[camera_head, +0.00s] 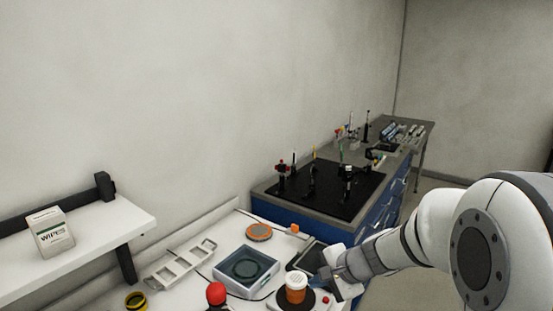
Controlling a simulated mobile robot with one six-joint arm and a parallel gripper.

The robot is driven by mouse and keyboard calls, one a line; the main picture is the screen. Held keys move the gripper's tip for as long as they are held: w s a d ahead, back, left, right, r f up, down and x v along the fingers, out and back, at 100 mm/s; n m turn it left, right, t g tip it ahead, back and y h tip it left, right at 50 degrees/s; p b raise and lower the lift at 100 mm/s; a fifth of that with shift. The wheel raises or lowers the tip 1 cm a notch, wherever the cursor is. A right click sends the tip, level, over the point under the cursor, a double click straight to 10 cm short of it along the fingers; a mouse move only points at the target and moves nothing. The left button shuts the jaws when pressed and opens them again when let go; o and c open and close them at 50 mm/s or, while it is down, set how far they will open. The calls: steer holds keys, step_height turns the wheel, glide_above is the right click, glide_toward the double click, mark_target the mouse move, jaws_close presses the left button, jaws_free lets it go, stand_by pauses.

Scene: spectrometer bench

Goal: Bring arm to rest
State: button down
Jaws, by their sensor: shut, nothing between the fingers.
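My white arm (425,235) reaches in from the right edge over the white bench. My gripper (328,273) is at its left end, low over the bench, shut and empty. It is just right of an orange bottle with a white cap (296,288). The bottle stands upright on a dark round plate. A small gap seems to lie between gripper and bottle, but the view is too small to be sure. Part of a dark tablet-like device (308,257) lies behind the gripper.
A grey box with a round dark top (245,268), an orange-rimmed disc (259,232), a pale rack (181,265), a red knob (216,293) and a yellow ring (136,301) are left. A shelf (100,232) holds a wipes box (50,233). A black-topped blue bench (335,190) stands behind.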

steer(key=s+d+r+n+g+h, duration=0.1)
steer(key=s+d+r+n+h, duration=0.1)
steer(key=s+n, duration=0.4)
steer(key=s+d+r+n+h, duration=0.3)
steer(key=s+n+h, duration=0.1)
steer(key=s, duration=0.9)
steer(key=shift+r+n+g, duration=0.15)
steer(key=shift+n+g, duration=0.25)
steer(key=shift+n, duration=0.5)
